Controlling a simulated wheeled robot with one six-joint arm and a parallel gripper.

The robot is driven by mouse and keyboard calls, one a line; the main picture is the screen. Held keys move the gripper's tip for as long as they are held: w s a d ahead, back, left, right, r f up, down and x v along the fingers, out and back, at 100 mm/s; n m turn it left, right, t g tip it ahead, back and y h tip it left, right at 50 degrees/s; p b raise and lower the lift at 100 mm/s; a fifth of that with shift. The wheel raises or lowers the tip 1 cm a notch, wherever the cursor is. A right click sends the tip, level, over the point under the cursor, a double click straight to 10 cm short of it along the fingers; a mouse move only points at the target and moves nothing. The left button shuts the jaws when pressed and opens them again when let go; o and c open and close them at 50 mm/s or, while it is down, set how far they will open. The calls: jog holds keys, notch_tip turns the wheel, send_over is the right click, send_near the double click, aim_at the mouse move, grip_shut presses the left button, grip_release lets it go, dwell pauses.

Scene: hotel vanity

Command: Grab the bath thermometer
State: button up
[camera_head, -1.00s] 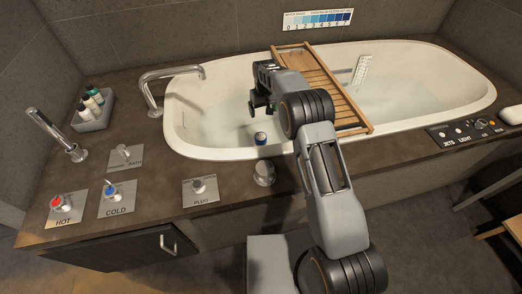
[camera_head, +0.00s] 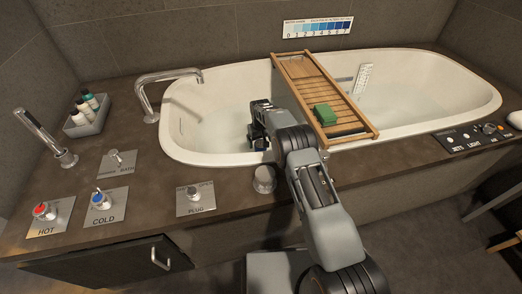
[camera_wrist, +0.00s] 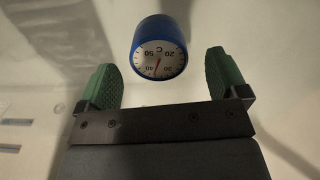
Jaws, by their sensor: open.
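The bath thermometer (camera_wrist: 160,48) is a short blue cylinder with a white round dial and a red needle. In the wrist view it lies just beyond and between the two green fingertips of my gripper (camera_wrist: 164,80), with a gap on each side. My gripper is open and empty, pointing down into the tub.
A wooden bath tray (camera_head: 299,72) with a green block (camera_head: 325,114) spans the white tub (camera_head: 185,151) just right of my arm. The tub faucet (camera_head: 165,82) rises at the left rim. A round metal knob (camera_head: 264,179) stands on the front ledge.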

aim_at(261, 144)
notch_tip(261, 144, down, 5)
jog(key=shift+d+f+b, duration=0.1)
jog(key=shift+b, duration=1.1)
jog(key=c, duration=1.1)
